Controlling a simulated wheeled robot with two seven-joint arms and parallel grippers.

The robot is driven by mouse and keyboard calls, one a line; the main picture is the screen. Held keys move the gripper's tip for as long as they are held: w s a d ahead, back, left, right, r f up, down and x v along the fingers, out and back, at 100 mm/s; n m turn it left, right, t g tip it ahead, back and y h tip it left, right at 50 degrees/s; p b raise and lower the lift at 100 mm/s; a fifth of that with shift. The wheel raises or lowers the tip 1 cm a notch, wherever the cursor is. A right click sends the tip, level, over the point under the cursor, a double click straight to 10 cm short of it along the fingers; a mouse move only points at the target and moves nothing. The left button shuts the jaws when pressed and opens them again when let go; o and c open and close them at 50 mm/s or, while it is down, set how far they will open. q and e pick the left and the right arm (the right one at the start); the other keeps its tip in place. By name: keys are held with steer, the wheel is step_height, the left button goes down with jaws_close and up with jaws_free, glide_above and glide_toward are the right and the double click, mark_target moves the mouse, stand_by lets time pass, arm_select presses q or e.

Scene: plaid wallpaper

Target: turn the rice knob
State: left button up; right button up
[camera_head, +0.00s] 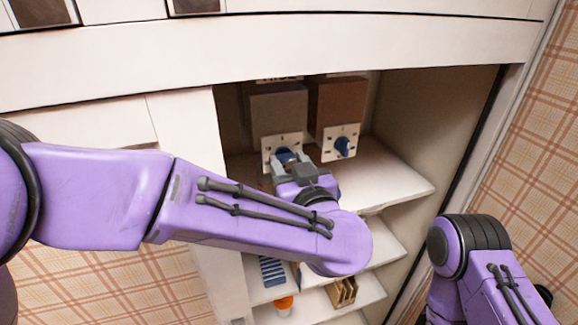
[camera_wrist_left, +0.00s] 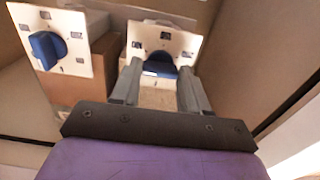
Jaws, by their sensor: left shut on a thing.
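Two dispensers stand side by side on the upper shelf of the open cabinet. The left one (camera_head: 277,108) is grey-brown; a partly hidden label above it seems to read RICE. Its white dial plate (camera_head: 268,144) carries a blue knob, which also shows in the left wrist view (camera_wrist_left: 160,65). My left gripper (camera_head: 286,164) is at this knob, its two fingers (camera_wrist_left: 157,80) shut on it from either side. Fingers and wrist hide part of the knob and plate. The brown right dispenser (camera_head: 338,102) has a similar blue knob (camera_head: 342,147), untouched. My right gripper is out of view.
The cabinet's right wall (camera_head: 435,115) is close to the dispensers. The upper shelf (camera_head: 390,182) is bare at right. Lower shelves hold a blue striped item (camera_head: 272,270), an orange-and-white item (camera_head: 284,304) and a wooden holder (camera_head: 342,292). My right arm is outside, lower right.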

arm_select(q)
steer(key=n+b, duration=0.2)
steer(key=n, duration=0.2)
steer(key=shift+f+n, duration=0.15)
steer(key=shift+n, duration=0.15)
steer(key=n+b, duration=0.7)
steer(key=n, duration=0.2)
steer(key=shift+f+n+b, duration=0.1)
steer(key=shift+n+b, duration=0.25)
steer(key=shift+n, duration=0.05)
steer(key=shift+n+b, duration=1.1)
steer(key=shift+n, duration=0.1)
steer(key=shift+n+b, duration=0.35)
steer(key=shift+n, duration=0.15)
steer(key=shift+r, duration=0.25)
steer(key=o, duration=1.1)
steer(key=shift+c, duration=0.2)
